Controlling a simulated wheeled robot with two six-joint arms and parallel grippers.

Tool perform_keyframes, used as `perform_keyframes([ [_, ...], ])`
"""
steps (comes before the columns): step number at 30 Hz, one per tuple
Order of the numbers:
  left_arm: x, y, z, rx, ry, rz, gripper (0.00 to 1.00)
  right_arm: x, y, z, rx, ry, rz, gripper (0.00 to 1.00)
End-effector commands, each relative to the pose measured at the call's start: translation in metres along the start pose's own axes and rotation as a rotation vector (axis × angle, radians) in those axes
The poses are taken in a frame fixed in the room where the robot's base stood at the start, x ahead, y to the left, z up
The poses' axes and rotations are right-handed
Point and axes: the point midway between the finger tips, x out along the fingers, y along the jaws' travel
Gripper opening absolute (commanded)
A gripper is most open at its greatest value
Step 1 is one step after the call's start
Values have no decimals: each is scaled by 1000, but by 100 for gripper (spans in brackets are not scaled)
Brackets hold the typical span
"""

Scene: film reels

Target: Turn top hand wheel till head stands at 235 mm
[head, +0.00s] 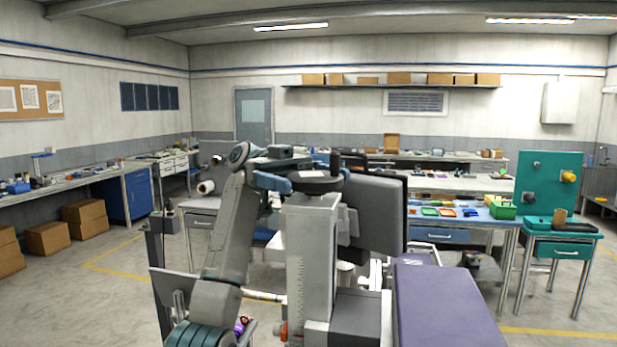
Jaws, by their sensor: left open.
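The machine's grey-white column (309,250) stands upright in the centre foreground, with a ruled scale on its front face. The scale figures are too small to read. The dark round hand wheel (313,184) lies flat on top of the column. My left arm rises from the lower left and bends over toward the wheel. My left gripper (322,161) is open at the wheel's top; whether it touches the wheel or its dark upright knob (336,162) I cannot tell. A small orange part (284,331) shows low on the column's left side. My right gripper does not show.
A dark grey box-shaped body (376,215) sits just right of the column. A purple-topped bench (440,300) is at the lower right. A blue workbench (480,222) with trays and a green stand (548,185) are behind. Open floor lies to the left.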

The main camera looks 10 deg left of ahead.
Motion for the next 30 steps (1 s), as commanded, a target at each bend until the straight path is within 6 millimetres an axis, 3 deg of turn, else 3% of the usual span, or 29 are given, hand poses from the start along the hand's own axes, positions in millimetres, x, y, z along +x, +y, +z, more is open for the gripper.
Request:
perform_keyframes([
  [5,0,0,-7,3,-1,0,99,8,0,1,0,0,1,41],
  [12,0,0,-34,3,-2,0,99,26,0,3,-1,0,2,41],
  [30,97,83,-42,5,-3,0,99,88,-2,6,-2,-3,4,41],
])
